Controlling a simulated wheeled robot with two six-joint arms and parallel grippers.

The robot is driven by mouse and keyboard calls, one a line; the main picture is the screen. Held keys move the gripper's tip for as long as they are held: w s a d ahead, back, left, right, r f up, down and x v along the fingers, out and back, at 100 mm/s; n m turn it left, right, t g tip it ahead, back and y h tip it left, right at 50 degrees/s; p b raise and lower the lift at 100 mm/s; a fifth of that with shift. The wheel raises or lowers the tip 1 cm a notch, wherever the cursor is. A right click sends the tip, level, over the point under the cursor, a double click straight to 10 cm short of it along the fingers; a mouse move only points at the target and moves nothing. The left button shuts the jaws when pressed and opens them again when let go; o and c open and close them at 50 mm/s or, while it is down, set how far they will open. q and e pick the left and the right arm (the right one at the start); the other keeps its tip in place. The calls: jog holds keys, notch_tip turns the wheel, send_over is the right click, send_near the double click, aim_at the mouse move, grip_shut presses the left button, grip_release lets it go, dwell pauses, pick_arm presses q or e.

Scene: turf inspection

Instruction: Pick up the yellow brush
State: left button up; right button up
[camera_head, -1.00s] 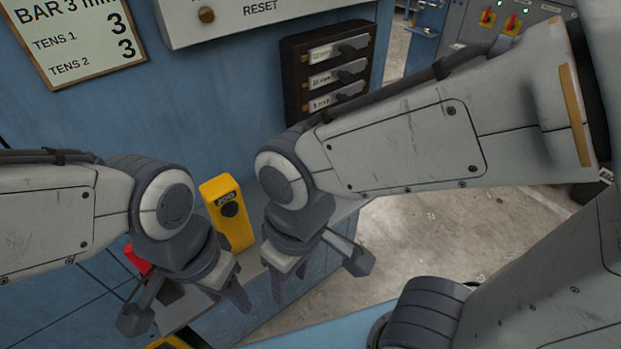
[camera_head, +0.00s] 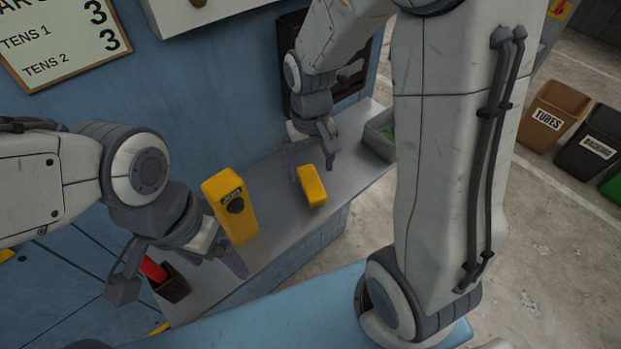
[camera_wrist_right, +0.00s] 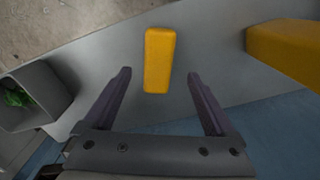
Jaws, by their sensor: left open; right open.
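The yellow brush (camera_head: 312,186) looks like a small plain yellow block lying on the grey bench top. It also shows in the right wrist view (camera_wrist_right: 159,60), upright in the picture between and just beyond the fingertips. My right gripper (camera_head: 311,160) is open and empty, above and behind the brush in the head view, with the fingers pointing down towards it. The right fingers (camera_wrist_right: 159,78) stand one on each side of the brush's line, apart from it. My left gripper (camera_head: 222,255) is open and empty at the left end of the bench, in front of the larger yellow device.
A larger yellow device (camera_head: 230,207) with a dark knob stands left of the brush. A dark holder with a red object (camera_head: 154,270) is at the bench's left end. A grey bin (camera_head: 380,137) with green contents is at the right. Labelled bins (camera_head: 553,115) stand on the floor.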

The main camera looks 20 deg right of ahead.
aim_at(311, 181)
jog(key=shift+a+f, duration=0.15)
jog(key=shift+f, duration=0.25)
jog(key=f, duration=0.1)
jog(key=f+p, duration=0.1)
jog(key=f, duration=0.2)
jog(key=shift+w+d+f+p, duration=0.15)
jog(key=shift+d+f+p, duration=0.1)
jog(key=shift+d+p, duration=0.05)
jog(key=shift+f, duration=0.4)
grip_shut()
